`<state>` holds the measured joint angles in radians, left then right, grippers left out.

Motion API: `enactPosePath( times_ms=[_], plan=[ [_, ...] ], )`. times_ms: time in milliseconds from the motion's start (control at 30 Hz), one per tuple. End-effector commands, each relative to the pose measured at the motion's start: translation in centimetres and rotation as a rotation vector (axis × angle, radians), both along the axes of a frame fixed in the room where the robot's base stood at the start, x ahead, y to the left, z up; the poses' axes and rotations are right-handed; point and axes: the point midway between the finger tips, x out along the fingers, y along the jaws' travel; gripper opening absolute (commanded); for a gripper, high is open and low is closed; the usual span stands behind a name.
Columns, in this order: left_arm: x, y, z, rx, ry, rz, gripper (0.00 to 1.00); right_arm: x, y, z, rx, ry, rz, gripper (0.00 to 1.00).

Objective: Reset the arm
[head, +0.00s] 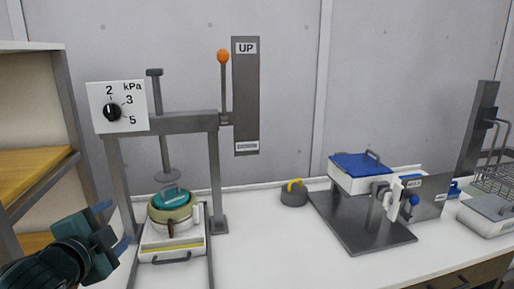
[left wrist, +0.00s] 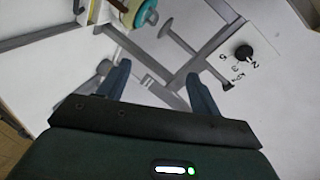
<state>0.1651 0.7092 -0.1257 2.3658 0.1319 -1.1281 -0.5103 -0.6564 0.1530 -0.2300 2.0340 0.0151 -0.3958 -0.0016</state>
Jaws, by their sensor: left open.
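My left gripper (head: 116,228) is at the lower left of the head view, left of the press frame (head: 215,180). Its two blue fingers stand apart with nothing between them. In the left wrist view the open fingers (left wrist: 162,85) point toward the press frame and the white dial plate (left wrist: 232,65). My right gripper is in neither view.
A pot with a teal lid (head: 172,196) sits on a white tray (head: 158,244) under the press plunger (head: 167,172). An orange-knobbed lever (head: 224,57) stands beside the UP plate (head: 245,100). A shelf (head: 35,165) is at left. A yellow-handled weight (head: 293,194) and a blue-lidded box (head: 355,172) are further right. The front middle counter is clear.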

Motion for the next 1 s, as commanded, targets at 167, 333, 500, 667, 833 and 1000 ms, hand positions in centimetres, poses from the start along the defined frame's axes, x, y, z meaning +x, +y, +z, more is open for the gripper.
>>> enactPosePath(
  times_ms=[167,333,500,667,833,1000],
  plan=[
    [-2.1,-3.9,-12.8,-0.326,0.169,-0.015,0.65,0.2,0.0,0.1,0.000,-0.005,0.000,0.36],
    [-7.8,-8.1,-23.7,-0.646,0.313,0.043,0.65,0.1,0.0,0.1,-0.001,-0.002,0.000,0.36],
    [-14.4,-11.6,-30.6,-0.895,0.414,0.139,0.65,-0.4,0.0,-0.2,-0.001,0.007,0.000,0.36],
    [-18.2,-13.4,-33.3,-1.019,0.455,0.202,0.65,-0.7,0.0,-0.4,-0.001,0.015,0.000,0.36],
    [-19.1,-13.8,-33.9,-1.048,0.462,0.216,0.65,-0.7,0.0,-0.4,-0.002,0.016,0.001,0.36],
    [-19.0,-13.8,-33.8,-1.045,0.461,0.214,0.65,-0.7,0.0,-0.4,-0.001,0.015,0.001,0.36]
  ],
)
